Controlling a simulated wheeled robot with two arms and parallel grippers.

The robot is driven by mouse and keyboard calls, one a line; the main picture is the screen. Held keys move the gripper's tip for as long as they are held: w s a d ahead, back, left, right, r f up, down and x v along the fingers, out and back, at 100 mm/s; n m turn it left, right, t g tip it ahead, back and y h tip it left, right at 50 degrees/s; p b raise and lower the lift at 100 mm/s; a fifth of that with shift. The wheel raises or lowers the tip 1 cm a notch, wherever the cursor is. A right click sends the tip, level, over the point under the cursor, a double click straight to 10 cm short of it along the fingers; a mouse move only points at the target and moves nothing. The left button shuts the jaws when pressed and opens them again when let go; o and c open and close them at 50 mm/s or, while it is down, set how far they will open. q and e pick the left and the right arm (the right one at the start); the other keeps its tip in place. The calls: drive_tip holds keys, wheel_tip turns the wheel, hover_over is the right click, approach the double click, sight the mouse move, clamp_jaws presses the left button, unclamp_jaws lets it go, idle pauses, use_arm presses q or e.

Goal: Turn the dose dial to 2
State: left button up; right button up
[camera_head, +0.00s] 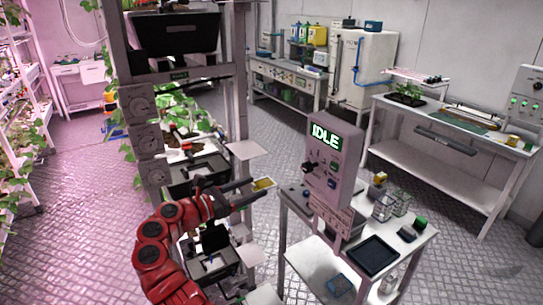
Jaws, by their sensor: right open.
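The dose dial looks to be the dark knob (308,168) on the face of a grey control box (333,160) whose screen reads IDLE in green. The dial's marks are too small to read, so I cannot tell its setting. My right gripper (257,191), on the red arm, is open to the left of the box and apart from the dial. A small yellow patch shows by its fingertips; I cannot tell what it is. My left gripper is not in view.
The box stands on a white cart (405,243) with a dark tray (373,255), clear containers (384,206) and small blocks. A long white bench (460,135) stands behind right. Open floor lies between.

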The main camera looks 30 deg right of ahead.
drive_tip(key=s+r+g, duration=0.1)
drive_tip(key=r, duration=0.1)
drive_tip(key=p, duration=0.5)
approach(304, 168)
drive_tip(key=shift+m+g, duration=0.3)
drive_tip(key=d, duration=0.6)
drive_tip(key=w+d, duration=0.1)
drive_tip(key=d, duration=0.2)
drive_tip(key=shift+d, duration=0.25)
drive_tip(key=shift+w+d, duration=0.1)
drive_tip(key=shift+d, duration=0.35)
drive_tip(key=shift+f, duration=0.1)
clamp_jaws()
